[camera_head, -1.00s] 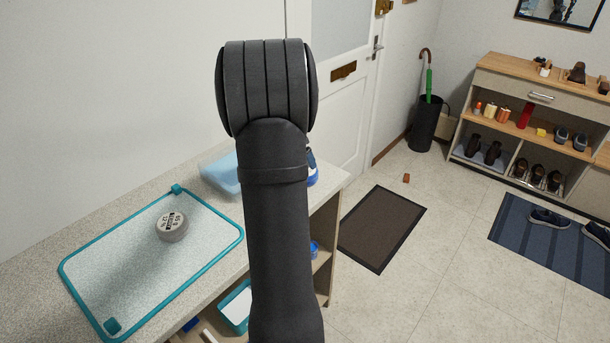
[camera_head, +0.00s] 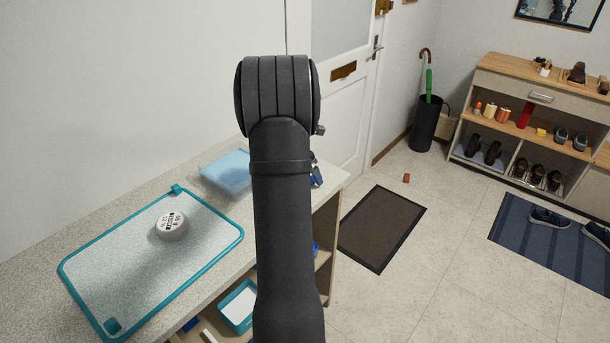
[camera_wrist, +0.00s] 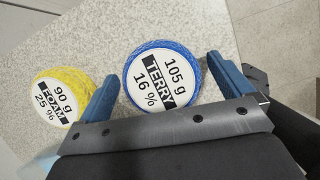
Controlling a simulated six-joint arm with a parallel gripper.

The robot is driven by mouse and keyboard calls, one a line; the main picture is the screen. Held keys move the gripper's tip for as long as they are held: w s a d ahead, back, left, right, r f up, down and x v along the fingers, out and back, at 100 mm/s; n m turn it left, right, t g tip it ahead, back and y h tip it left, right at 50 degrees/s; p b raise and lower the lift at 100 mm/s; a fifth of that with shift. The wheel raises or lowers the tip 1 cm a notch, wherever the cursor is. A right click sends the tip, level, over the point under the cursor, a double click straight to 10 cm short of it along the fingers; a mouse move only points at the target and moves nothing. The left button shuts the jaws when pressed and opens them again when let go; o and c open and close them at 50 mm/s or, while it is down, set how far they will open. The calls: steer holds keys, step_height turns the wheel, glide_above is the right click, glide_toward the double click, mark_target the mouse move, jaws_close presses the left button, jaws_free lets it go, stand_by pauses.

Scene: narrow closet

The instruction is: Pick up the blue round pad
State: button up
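In the wrist view the blue round pad (camera_wrist: 163,82) lies on the speckled counter. It has a blue rim and a white face reading "105 g TERRY 16 %". My gripper (camera_wrist: 162,68) is open, one blue finger to each side of the pad. Gaps show between the fingers and the rim, the right one small. I cannot tell the height of the fingertips above the counter. A yellow pad (camera_wrist: 60,97) reading "90 g FOAM 25 %" lies left of the left finger. In the head view my arm hides most of this area.
A teal-rimmed tray (camera_head: 240,236) on the counter holds a pale round pad (camera_head: 173,225). A translucent blue box (camera_head: 227,174) stands behind it, close to my arm. Shelves under the counter hold a teal bin (camera_head: 238,305). The floor with a brown mat (camera_head: 382,229) is to the right.

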steer(key=c, duration=0.9)
steer(key=shift+r, duration=0.1)
steer(key=shift+r, duration=0.55)
step_height(320, 180, up, 3)
steer(key=shift+f, duration=0.15)
steer(key=s+d+r, duration=0.7)
steer(key=d, duration=0.2)
steer(key=w+a+r+n+t+y, duration=0.1)
steer(key=w+a+n, duration=0.3)
steer(key=a, duration=1.1)
steer(key=w+a+r+n+y, duration=0.15)
steer(key=w+a, duration=0.45)
steer(key=a, duration=0.9)
steer(key=shift+n+h, duration=0.25)
steer(key=shift+h, duration=0.1)
steer(key=shift+s+a+f, duration=0.1)
steer(key=shift+f, duration=5.75)
